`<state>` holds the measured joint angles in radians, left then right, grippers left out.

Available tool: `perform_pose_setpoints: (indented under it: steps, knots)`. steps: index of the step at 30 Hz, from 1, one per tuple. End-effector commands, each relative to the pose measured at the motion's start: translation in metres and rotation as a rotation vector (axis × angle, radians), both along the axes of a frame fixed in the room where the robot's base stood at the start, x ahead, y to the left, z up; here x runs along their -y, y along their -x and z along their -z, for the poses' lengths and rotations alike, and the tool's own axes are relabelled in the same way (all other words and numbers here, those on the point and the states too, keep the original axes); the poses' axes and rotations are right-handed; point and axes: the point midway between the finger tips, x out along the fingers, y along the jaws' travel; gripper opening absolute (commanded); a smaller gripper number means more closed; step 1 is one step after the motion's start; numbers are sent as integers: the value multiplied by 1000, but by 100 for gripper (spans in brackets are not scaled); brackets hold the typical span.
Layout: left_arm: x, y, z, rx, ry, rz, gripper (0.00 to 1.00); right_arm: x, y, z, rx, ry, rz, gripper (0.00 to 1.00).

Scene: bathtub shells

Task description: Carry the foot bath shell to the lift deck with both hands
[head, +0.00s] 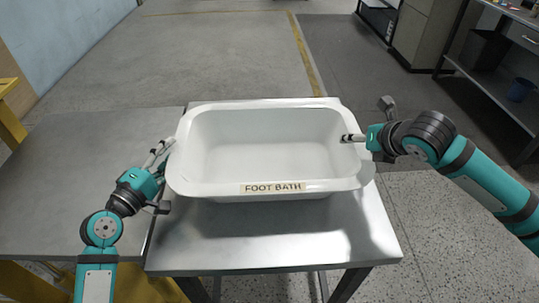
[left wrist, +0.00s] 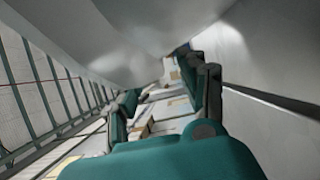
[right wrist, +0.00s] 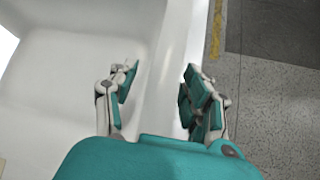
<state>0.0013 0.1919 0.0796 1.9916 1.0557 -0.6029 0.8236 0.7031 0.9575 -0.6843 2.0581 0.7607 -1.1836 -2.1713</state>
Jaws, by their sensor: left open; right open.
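The white foot bath shell (head: 220,187), with a "FOOT BATH" label on its front rim, sits upright on a metal table (head: 270,245). My left gripper (head: 161,154) is open at the shell's left edge. In the left wrist view its fingers (left wrist: 165,100) are just below the shell's pale outer side (left wrist: 120,40); I cannot tell whether they touch it. My right gripper (head: 354,138) is open at the right rim. In the right wrist view its fingers (right wrist: 162,97) stand either side of the shell's wall (right wrist: 165,60). A grey flat deck (head: 70,170) with yellow parts below adjoins the table's left side; it may be the lift deck.
A yellow frame (head: 12,115) stands at the far left edge. A workbench (head: 500,90) with a shelf and a cabinet (head: 425,35) are at the upper right. Open speckled floor (head: 225,50) lies beyond the table and to its right.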

Motion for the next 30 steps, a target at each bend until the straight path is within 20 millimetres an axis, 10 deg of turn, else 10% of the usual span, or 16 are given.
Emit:
perform_pose_setpoints:
  steps: [17, 30]
  knots:
    - [10, -21, 1, 0, -1, -1, 42, -4, -17, 16, 1, 1, 1, 49]
    - [11, -21, 0, 0, 1, 2, 0, -5, -17, 15, 2, -1, -2, 0]
